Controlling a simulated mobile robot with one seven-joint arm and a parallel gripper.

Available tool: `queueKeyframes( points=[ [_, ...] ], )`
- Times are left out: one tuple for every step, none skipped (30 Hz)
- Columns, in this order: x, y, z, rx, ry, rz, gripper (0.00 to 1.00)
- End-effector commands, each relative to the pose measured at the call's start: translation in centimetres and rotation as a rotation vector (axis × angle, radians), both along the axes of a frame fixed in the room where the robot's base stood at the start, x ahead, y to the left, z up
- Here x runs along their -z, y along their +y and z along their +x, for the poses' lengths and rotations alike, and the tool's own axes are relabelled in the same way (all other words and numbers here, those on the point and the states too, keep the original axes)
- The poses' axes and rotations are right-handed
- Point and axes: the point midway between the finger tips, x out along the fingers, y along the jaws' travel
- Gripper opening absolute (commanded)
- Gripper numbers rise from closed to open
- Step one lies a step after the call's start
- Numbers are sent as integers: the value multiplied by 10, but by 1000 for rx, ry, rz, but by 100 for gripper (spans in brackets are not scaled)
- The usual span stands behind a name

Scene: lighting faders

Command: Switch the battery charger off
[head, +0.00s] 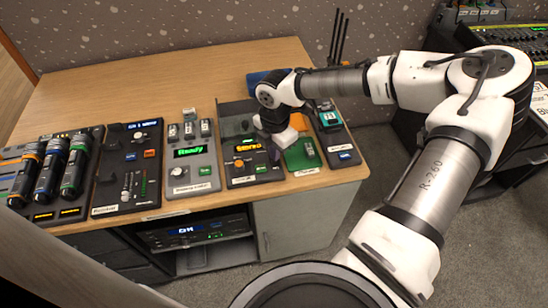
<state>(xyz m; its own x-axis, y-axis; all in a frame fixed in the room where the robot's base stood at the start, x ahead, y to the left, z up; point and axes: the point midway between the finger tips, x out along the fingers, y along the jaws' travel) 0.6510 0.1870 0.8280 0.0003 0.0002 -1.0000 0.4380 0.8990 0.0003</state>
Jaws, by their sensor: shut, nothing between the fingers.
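No label reading battery charger is legible, so I cannot tell for certain which unit on the wooden desk it is. One candidate is the grey unit (193,172) with a green "Ready" display, a round knob at its lower left and small upright blocks along its back. Another is the green unit (303,155) with a small dark block standing on it. My gripper (276,152) points down over the gap between the orange-display unit (252,172) and the green unit. It is shut and empty. Its tips are partly hidden by its body, and contact cannot be told.
A fader unit (128,165) and a unit holding several dark cylinders (50,165) stand at the left. A dark unit with a teal display (333,130) stands right of the green one. A mixing console (510,40) is at far right.

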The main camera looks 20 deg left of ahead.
Motion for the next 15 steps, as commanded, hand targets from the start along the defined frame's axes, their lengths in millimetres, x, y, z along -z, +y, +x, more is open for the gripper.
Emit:
queueKeyframes(
  points=[
    [0, 0, 0, 0, 0, 0, 0],
    [0, 0, 0, 0, 0, 0, 0],
    [0, 0, 0, 0, 0, 0, 0],
    [0, 0, 0, 0, 0, 0, 0],
    [1, 0, 0, 0, 0, 0, 0],
    [1, 0, 0, 0, 0, 0, 0],
    [2, 0, 0, 0, 0, 0, 0],
    [2, 0, 0, 0, 0, 0, 0],
    [3, 0, 0, 0, 0, 0, 0],
    [3, 0, 0, 0, 0, 0, 0],
    [4, 0, 0, 0, 1, 0, 0],
    [4, 0, 0, 0, 1, 0, 0],
    [5, 0, 0, 0, 1, 0, 0],
    [5, 0, 0, 0, 1, 0, 0],
    [6, 0, 0, 0, 1, 0, 0]
  ],
)
